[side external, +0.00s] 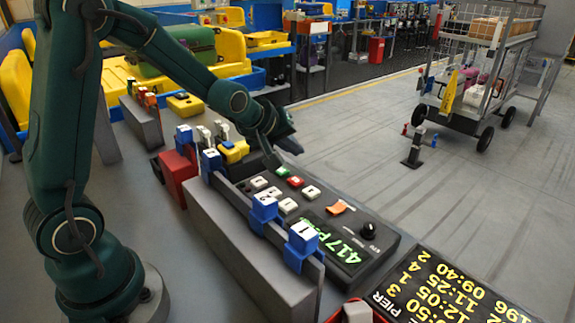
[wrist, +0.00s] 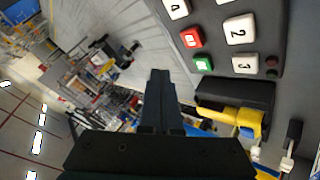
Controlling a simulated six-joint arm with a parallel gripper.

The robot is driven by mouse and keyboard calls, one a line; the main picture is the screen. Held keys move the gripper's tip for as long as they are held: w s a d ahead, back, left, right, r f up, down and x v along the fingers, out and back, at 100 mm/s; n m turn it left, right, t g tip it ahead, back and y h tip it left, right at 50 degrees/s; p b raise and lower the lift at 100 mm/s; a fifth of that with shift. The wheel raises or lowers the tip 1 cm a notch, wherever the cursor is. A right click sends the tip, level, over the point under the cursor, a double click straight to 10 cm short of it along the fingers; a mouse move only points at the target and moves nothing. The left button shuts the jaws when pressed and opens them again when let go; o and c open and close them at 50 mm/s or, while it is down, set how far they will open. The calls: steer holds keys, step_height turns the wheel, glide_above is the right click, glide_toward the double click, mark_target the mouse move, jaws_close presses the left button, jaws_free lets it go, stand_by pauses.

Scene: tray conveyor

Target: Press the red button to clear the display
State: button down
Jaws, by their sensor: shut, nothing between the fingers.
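The red button (side external: 296,181) sits on a dark control panel (side external: 385,238), beside a green button (side external: 282,171) and several white keys. In the wrist view the red button (wrist: 190,37) is at the upper right, with the green button (wrist: 203,64) below it. The display (side external: 335,238) on the panel shows lit green characters, seen at a slant and hard to read in full. My gripper (side external: 291,146) is near the panel's far end, by the green button and apart from the red one. In the wrist view its fingers (wrist: 160,76) are together and empty.
A yellow block (wrist: 232,116) and a black block (wrist: 236,92) stand by the panel's end. Blue numbered clips (side external: 264,208) line a grey rail beside the panel. An orange switch (side external: 340,207) and black knob (side external: 369,230) are on the panel. Open floor lies beyond.

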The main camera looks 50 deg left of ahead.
mark_target(293, 183)
steer(key=shift+f, duration=2.4)
steer(key=shift+f, duration=0.1)
steer(key=shift+f, duration=0.3)
steer(key=shift+f, duration=0.5)
stand_by(0.7)
steer(key=shift+r, duration=0.95)
steer(key=shift+r, duration=2.5)
